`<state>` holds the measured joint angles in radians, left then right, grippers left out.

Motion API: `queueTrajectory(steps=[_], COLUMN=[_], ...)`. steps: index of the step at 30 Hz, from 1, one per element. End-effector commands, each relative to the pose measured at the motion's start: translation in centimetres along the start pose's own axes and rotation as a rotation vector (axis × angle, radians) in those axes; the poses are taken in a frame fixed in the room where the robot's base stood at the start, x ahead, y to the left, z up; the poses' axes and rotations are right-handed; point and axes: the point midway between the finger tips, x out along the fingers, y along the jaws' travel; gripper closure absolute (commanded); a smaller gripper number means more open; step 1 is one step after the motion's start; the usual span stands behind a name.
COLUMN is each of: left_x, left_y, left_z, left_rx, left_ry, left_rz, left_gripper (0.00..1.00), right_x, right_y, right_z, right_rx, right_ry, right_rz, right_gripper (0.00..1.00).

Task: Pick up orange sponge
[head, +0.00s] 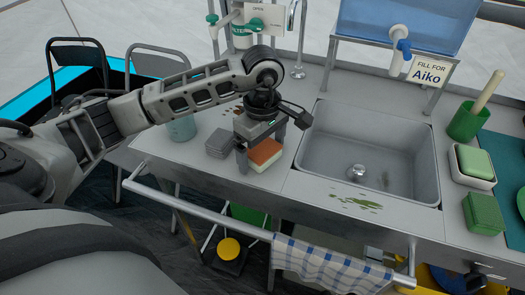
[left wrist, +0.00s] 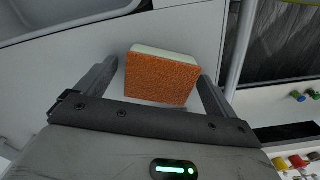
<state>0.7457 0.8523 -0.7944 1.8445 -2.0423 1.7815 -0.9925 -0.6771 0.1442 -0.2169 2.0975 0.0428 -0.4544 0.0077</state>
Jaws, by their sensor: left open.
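The orange sponge (head: 265,153) has an orange top and a pale lower layer. It lies on the metal counter just left of the sink. In the left wrist view the sponge (left wrist: 162,76) sits between the two fingers, with a gap showing on each side. My left gripper (head: 255,155) is open, pointing down at the sponge; in the left wrist view its fingers (left wrist: 157,88) straddle it without a visible grip. My right gripper is not in view.
The sink (head: 365,150) is right of the sponge. Grey pads (head: 220,143) and a teal container (head: 182,127) stand to the left. A rail with a checked towel (head: 325,265) runs along the front. A green sponge (head: 475,161) sits in a white dish at the right.

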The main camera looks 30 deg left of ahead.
Motion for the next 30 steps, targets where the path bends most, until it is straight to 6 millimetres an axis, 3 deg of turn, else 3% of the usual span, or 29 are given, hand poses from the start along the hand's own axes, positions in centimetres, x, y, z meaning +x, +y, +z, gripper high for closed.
queueTrajectory(steps=[5, 10, 23, 28, 30], left_x=[0.0, 0.0, -0.6, -2.9, -4.4], left_y=[0.0, 0.0, 0.1, 0.2, -0.7], left_z=[0.0, 0.0, 0.0, 0.0, 0.6], left_rx=[0.0, 0.001, 0.001, 0.001, 0.005], left_ry=[0.0, -0.001, -0.001, 0.001, 0.001], left_rz=[0.0, 0.0, 0.003, 0.007, 0.007], left_gripper=[0.06, 0.53, 0.57, 0.57, 0.57], right_x=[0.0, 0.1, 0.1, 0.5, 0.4], right_y=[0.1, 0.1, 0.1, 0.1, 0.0], right_z=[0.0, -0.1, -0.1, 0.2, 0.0], right_rx=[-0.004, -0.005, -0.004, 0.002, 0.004], right_ry=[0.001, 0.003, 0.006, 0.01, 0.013], right_rz=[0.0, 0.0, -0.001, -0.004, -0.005], right_gripper=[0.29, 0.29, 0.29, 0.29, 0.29])
